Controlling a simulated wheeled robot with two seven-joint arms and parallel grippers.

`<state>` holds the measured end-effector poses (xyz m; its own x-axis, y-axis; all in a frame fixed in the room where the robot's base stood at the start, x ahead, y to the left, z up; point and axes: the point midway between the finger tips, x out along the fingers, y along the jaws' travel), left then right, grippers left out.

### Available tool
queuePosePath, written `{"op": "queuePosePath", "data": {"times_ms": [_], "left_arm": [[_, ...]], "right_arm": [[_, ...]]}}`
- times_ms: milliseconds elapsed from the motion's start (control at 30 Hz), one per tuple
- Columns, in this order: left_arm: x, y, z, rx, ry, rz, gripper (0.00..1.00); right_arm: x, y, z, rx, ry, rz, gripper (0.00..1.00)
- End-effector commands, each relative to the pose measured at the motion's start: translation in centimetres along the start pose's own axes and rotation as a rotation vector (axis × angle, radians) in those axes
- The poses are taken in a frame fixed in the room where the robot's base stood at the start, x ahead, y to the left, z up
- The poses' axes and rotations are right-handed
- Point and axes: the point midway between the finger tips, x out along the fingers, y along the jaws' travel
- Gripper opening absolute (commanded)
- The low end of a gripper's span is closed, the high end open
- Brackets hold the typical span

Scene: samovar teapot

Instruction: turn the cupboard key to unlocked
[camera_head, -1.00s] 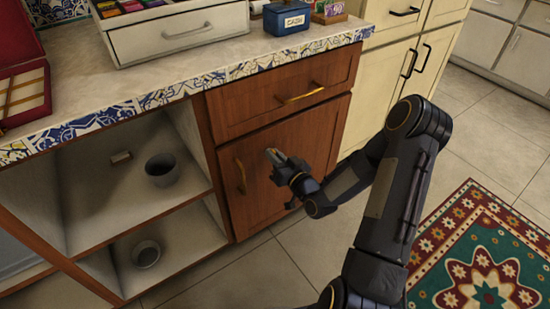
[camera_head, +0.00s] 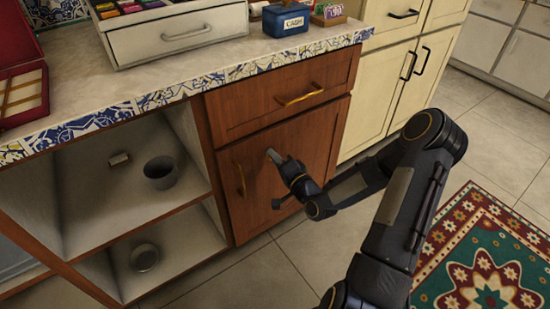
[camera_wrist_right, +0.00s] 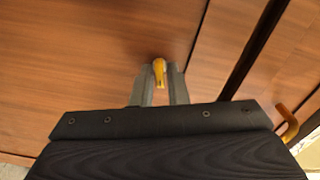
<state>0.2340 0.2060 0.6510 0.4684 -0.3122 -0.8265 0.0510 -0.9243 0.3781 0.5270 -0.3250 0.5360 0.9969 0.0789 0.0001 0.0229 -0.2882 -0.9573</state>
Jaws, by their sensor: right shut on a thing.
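The brown wooden cupboard door (camera_head: 318,140) is closed, below a drawer. My right gripper (camera_head: 272,154) is at the upper middle of this door. In the wrist view, my right gripper (camera_wrist_right: 160,88) has its two fingers on either side of the small brass key (camera_wrist_right: 159,68) and is shut on it. The key's head shows between the fingertips against the wood. Its shaft and the keyhole are hidden, and I cannot tell the lock's state. In the head view the gripper hides the key. My left gripper is not in view.
The door's brass handle (camera_head: 240,178) is left of my gripper. The drawer (camera_head: 270,105) above has a brass handle. Open shelves (camera_head: 100,190) with a dark pot (camera_head: 160,172) are at left. A patterned rug (camera_head: 485,270) lies on the floor at right.

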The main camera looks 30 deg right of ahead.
Motion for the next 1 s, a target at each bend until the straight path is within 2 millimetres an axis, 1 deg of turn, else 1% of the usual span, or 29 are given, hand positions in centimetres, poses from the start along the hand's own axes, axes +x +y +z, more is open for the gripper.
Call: {"op": "queuePosePath", "data": {"times_ms": [200,433,700,1000], "left_arm": [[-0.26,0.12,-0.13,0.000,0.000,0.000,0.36],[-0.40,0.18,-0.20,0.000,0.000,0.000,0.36],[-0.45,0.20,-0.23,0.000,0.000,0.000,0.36],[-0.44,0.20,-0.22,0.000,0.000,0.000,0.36]], "right_arm": [[-0.01,0.04,-0.07,0.157,0.002,0.001,0.00],[0.01,0.07,-0.05,0.260,0.001,0.000,0.00],[0.00,0.15,-0.06,0.307,0.002,0.001,0.00],[0.00,0.16,-0.06,0.310,0.002,0.001,0.00]]}}
